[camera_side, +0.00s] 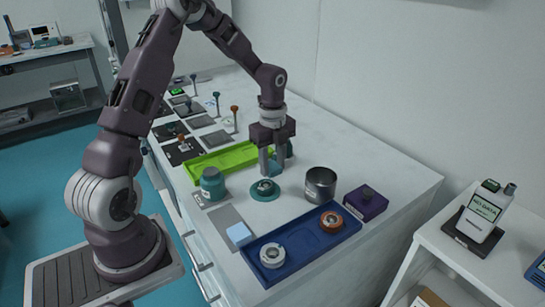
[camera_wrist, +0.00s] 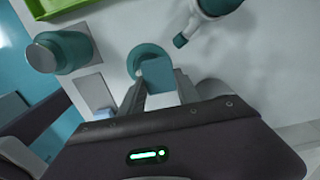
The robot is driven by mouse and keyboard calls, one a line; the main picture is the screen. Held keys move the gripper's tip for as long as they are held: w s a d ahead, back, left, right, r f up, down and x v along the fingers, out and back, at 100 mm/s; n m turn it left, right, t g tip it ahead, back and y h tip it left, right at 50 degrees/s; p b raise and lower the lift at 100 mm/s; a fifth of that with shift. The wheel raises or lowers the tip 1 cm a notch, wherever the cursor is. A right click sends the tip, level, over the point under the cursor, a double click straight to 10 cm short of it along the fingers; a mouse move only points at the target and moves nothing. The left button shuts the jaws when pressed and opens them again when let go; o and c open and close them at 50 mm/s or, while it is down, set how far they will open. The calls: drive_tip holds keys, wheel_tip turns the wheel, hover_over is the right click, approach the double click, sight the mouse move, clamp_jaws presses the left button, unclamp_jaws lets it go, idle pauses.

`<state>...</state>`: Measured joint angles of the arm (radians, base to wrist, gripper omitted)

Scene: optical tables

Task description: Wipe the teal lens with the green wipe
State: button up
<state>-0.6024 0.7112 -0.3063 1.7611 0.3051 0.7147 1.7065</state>
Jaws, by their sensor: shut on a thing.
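The teal lens sits in a round teal mount (camera_side: 265,190) on the white table, and the mount also shows in the wrist view (camera_wrist: 140,53). My gripper (camera_side: 270,170) points down just behind the mount in the side view. It is shut on a small flat blue-green wipe (camera_wrist: 158,73), which I take for the green wipe. In the wrist view the wipe overlaps the right part of the mount and hides some of it. I cannot tell whether the wipe touches the lens.
A teal jar (camera_side: 213,184) stands left of the mount, and a metal cup (camera_side: 320,185) stands right. A lime tray (camera_side: 228,160) lies behind. A blue tray (camera_side: 305,242) with two ringed lenses, a pale blue wipe (camera_side: 239,234) and a purple box (camera_side: 366,203) are nearer.

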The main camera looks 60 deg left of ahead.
sight(261, 189)
drive_tip(key=shift+s+f, duration=0.15)
drive_tip(key=shift+f, duration=1.7)
clamp_jaws()
drive_tip(key=shift+s+r, duration=0.25)
drive_tip(key=shift+s, duration=0.2)
drive_tip(key=shift+s+d+f, duration=0.15)
drive_tip(key=shift+s+f, duration=0.15)
drive_tip(key=shift+s, duration=1.15)
drive_tip(key=shift+w+r, duration=0.1)
drive_tip(key=shift+w, duration=1.85)
drive_tip(key=shift+w+r, duration=0.15)
drive_tip(key=shift+r, duration=3.6)
